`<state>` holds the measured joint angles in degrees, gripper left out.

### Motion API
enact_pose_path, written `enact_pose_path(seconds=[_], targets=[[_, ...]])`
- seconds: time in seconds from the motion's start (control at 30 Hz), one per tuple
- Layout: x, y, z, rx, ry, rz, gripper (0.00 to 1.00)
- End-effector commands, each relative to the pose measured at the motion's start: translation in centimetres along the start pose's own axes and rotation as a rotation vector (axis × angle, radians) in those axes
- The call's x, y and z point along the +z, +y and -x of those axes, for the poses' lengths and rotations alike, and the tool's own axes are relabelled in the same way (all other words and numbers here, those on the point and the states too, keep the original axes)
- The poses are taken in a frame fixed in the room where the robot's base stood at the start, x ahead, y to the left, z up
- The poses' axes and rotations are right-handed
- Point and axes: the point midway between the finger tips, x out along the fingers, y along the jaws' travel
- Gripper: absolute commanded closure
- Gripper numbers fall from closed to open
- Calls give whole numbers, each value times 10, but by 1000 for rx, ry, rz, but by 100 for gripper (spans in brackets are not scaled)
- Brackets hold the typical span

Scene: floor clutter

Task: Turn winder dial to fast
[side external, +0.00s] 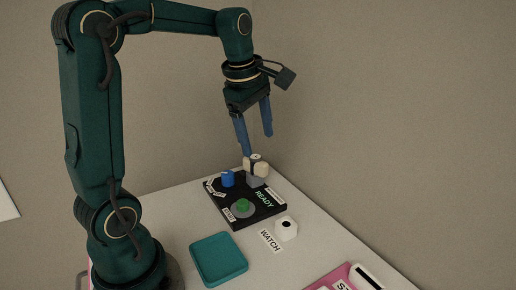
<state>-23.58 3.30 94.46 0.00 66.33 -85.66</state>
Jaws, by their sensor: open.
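The black winder board (265,212) lies on the white table, with white labels and the word READY on its top. A blue knob (228,179), seemingly the dial, stands near its far left edge beside small white labels that are too small to read. I cannot tell which way the dial points. A green button (242,206) sits on a grey disc near the front. A beige piece with a dark band (262,168) rests on a grey block at the back right. My gripper (257,142) is open, its blue fingers pointing down above this beige piece, up and right of the dial.
A small white block with a dark spot (287,229) stands right of the board by a WATCH label (270,240). A teal tray (219,279) lies in front. A pink item (338,281) is cut off at the lower right. Bare table lies between them.

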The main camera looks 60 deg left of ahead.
Motion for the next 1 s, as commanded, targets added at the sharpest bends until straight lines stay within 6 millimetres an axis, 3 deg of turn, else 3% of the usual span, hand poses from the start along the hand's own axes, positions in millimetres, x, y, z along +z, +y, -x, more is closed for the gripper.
enact_pose_path(seconds=[0.5,0.8,1.0], targets=[[50,-58,35,138,-32,-572,26],[65,-93,40,209,-31,-907,26],[68,-105,39,231,-27,-1024,26]])
